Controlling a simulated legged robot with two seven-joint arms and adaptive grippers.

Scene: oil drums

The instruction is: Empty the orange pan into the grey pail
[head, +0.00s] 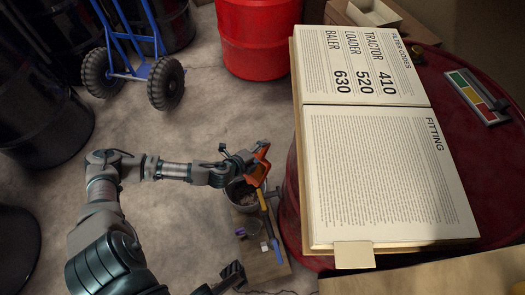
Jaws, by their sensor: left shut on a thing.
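The orange pan (254,171) is above the right part of the grey pail (241,207) and looks steeply tilted. My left gripper (245,159) is shut on the pan at its upper left side. The pail stands on a small wooden surface, and something pale shows inside it. The pan and my gripper hide part of the pail's far rim. Whether anything is left in the pan is too small to tell. My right gripper (234,275) shows at the bottom edge, apart from the pail; its finger opening is unclear.
The wooden surface (268,266) also carries a yellow-and-black tool, a small jar (254,229) and a blue-handled item (276,247). A red drum (470,110) with an open book (385,170) stands close on the right. A blue hand truck (133,70) and black drums stand left.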

